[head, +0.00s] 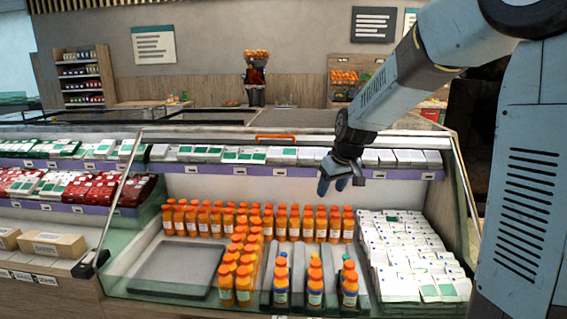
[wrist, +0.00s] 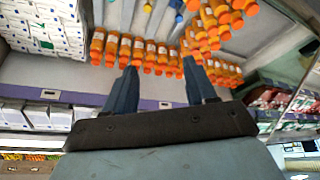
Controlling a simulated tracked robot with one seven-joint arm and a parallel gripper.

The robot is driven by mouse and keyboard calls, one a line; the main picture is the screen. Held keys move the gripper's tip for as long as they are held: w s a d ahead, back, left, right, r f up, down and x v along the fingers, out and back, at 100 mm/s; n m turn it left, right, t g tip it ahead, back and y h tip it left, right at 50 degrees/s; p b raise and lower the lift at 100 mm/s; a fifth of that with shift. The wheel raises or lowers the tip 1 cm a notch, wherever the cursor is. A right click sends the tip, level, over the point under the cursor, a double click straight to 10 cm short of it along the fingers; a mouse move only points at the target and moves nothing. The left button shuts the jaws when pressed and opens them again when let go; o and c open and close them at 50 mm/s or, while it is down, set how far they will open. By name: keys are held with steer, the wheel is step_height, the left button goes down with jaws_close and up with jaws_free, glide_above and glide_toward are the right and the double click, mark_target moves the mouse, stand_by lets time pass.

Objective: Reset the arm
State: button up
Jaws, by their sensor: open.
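My gripper (head: 338,186) hangs from my arm in front of the display case in the head view, above the rows of orange juice bottles (head: 308,222). In the wrist view my gripper (wrist: 158,75) shows two blue fingers spread apart with nothing between them. The bottles also show in the wrist view (wrist: 135,50), beyond the fingertips. My gripper is apart from the bottles in the head view.
An orange juicer (head: 256,77) stands on the back counter. White cartons (head: 412,250) fill the case's right side. An empty grey tray (head: 178,268) lies at the left. A shelf with a purple edge (head: 262,171) runs behind my gripper.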

steer(key=s+d+r+m, duration=0.1)
steer(key=s+d+r, duration=0.1)
steer(key=s, duration=0.8)
steer(key=s+d+r+m+h, duration=0.1)
steer(key=s+d+r+m, duration=0.1)
steer(key=s, duration=0.8)
steer(key=s+d+r+m+t, duration=0.1)
steer(key=s+d+r, duration=0.3)
steer(key=s, duration=0.6)
steer(key=shift+s+d+r+m+h, duration=0.2)
steer(key=shift+d+m+h, duration=0.2)
steer(key=shift+d+m, duration=0.45)
steer(key=shift+w+d, duration=0.1)
steer(key=shift+c, duration=0.5)
steer(key=shift+c, duration=0.8)
